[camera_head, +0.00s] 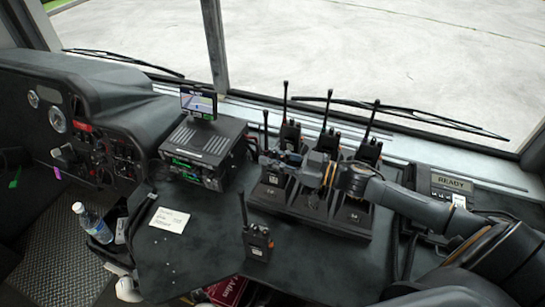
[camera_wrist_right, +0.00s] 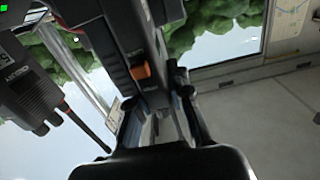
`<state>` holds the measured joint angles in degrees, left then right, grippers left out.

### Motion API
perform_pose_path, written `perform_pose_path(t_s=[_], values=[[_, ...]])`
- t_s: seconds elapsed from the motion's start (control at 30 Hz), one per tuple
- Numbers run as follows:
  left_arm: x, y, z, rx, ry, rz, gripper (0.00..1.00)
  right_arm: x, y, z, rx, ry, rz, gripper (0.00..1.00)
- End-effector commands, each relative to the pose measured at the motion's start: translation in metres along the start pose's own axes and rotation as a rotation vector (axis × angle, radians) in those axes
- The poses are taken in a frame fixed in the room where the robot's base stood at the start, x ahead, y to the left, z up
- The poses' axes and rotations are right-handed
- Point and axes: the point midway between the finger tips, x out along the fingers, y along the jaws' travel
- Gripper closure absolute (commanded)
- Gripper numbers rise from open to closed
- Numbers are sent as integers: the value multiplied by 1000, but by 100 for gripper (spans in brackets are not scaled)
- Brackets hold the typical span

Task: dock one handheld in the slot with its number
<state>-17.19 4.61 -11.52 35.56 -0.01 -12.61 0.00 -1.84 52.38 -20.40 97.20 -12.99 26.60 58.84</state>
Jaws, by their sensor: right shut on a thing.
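My right gripper (camera_head: 281,160) is shut on a black handheld radio and holds it above the left part of the multi-slot dock (camera_head: 358,218). Several other handhelds (camera_head: 370,151) stand in the dock's back row. One more handheld (camera_head: 257,243) stands upright on the dash in front of the dock. The front slots are partly covered by my arm. My left gripper is not in view.
A radio unit (camera_head: 205,150) with a small screen (camera_head: 198,103) stands left of the dock. A white note (camera_head: 169,220) lies on the dash, with a water bottle (camera_head: 92,222) at its left. A box reading READY (camera_head: 452,185) is at the right, near the windscreen.

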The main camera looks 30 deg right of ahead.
Motion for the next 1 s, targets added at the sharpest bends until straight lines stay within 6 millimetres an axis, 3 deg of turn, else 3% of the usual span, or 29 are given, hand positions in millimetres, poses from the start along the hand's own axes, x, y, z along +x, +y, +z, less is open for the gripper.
perform_pose_path(t_s=[0.17,0.2,0.3,0.67,0.83,1.0], values=[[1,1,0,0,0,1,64,-1,-1,7,1,-11,2,100],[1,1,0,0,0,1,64,-1,-1,8,1,-11,2,73],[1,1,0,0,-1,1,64,-2,-1,8,2,-12,2,55],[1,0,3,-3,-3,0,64,-5,-1,12,4,-19,4,55],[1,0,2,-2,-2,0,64,-23,-1,12,3,-21,5,55],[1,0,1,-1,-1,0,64,-53,0,10,-1,-22,6,55]])
